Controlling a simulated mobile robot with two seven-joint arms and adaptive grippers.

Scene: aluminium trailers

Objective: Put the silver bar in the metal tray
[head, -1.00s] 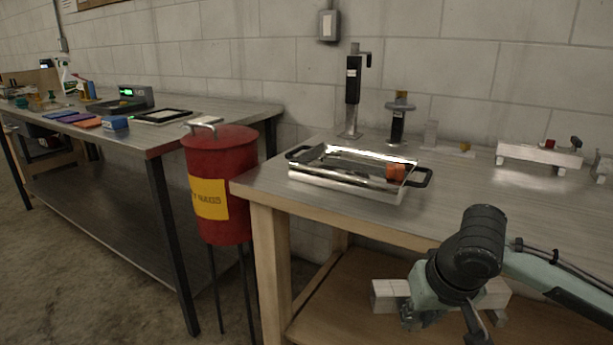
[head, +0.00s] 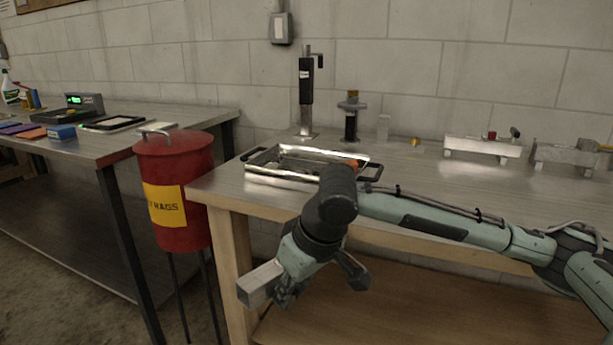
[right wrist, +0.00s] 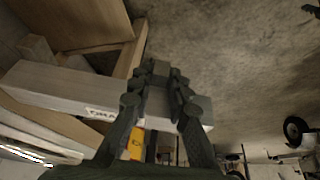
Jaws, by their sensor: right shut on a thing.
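The silver bar (head: 260,284) is a long, square-edged metal bar. My right gripper (head: 292,284) is shut around it and holds it in the air in front of the wooden-legged bench. The gripper hides part of the bar in the head view. In the right wrist view the bar (right wrist: 62,88) runs across between the fingers (right wrist: 160,82) and carries a white label. The metal tray (head: 268,176), shiny with black handles, stands on the bench beyond the gripper; my wrist covers part of its right front. My left gripper is out of view.
An orange item (head: 352,162) lies in the tray's right side. A red rag bin (head: 178,160) stands left of the bench (head: 420,200). An upright black-handled tool (head: 306,85) and metal fixtures (head: 482,148) line the back. Bare benchtop lies right of the tray.

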